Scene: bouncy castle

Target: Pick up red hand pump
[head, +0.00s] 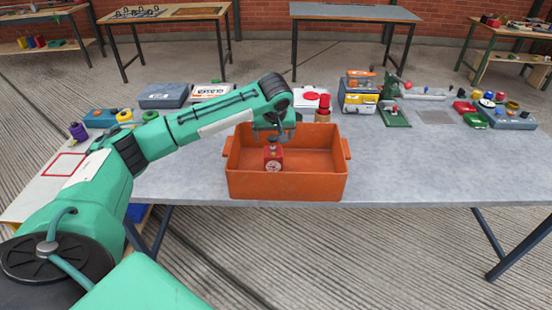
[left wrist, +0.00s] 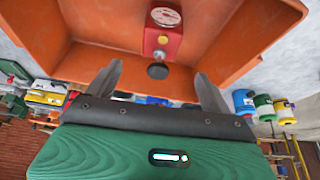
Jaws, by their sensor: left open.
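The red hand pump (head: 273,161) stands inside an orange bin (head: 288,186). It has a round white gauge on its front and a dark knob on top. In the left wrist view the pump (left wrist: 164,38) is at the top centre, with its knob towards my fingers. My left gripper (head: 274,129) is above the pump, pointing down into the bin. In the left wrist view my left gripper's fingers (left wrist: 158,70) are spread apart with the dark knob between them in the picture; contact cannot be told. My right gripper is not in view.
The bin sits at the front edge of a grey table (head: 430,165). Behind it are a grey case (head: 163,96), a red cylinder (head: 323,104), stacked toolboxes (head: 358,97) and a green tool (head: 395,113). The table's right front is clear.

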